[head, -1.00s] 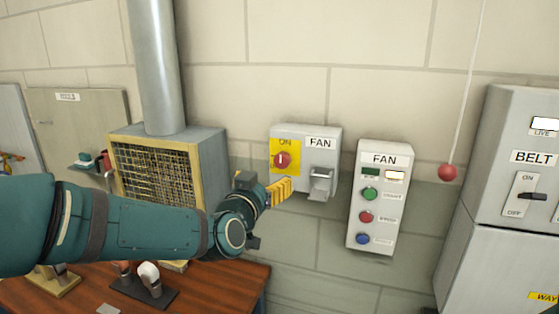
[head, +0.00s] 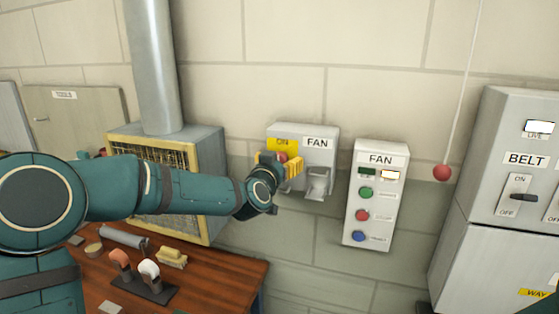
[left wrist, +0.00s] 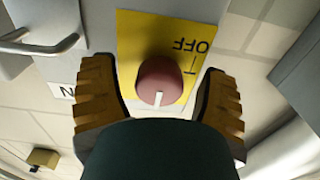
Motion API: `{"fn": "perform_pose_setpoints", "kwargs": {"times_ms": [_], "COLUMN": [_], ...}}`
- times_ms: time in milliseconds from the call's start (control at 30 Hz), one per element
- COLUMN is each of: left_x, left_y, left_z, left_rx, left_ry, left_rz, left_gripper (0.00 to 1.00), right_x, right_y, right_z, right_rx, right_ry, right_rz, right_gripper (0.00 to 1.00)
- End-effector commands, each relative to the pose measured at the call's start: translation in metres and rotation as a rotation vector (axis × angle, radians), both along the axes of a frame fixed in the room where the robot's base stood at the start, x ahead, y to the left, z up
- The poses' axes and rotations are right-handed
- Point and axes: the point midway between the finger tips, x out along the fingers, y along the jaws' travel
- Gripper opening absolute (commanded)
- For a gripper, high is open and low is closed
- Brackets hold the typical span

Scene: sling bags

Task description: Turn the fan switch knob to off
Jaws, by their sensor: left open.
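The fan switch box (head: 321,156) is a grey box on the wall, labelled FAN, with a yellow plate (head: 275,144) reading ON at its top. Its red knob (left wrist: 158,82) has a white mark and shows in the left wrist view, where OFF is printed upside down on the plate (left wrist: 192,62). In the head view the knob is mostly hidden behind my left gripper (head: 281,165). My left gripper is open, its yellow-padded fingers on either side of the knob (left wrist: 160,105), with visible gaps between. My right gripper does not show.
A grey metal handle (head: 318,184) juts from the box's lower right. A FAN button panel (head: 376,195) is to the right, then a red ball on a cord (head: 442,173) and a BELT cabinet (head: 520,160). A caged fan unit (head: 206,170) and wooden bench (head: 220,280) are left and below.

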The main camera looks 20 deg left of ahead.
Motion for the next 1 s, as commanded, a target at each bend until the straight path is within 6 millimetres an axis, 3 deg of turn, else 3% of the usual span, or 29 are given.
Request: {"fn": "perform_pose_setpoints", "kwargs": {"times_ms": [200, 400, 767, 1000], "left_x": [0.000, 0.000, 0.000, 0.000], "left_y": [0.000, 0.000, 0.000, -0.001], "left_z": [0.000, 0.000, 0.000, -0.002], "left_rx": [0.000, 0.000, -0.011, -0.099], "left_ry": [0.000, 0.000, -0.001, 0.000], "left_rz": [0.000, 0.000, 0.000, -0.001], "left_gripper": [0.75, 0.06, 0.06, 0.06], "right_x": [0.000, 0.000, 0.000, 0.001], "right_y": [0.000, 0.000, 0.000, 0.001], "right_z": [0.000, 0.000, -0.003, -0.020], "right_rx": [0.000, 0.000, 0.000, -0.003], "right_ry": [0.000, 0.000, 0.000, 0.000], "right_rz": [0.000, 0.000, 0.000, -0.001], "right_gripper": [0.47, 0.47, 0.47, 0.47]}}
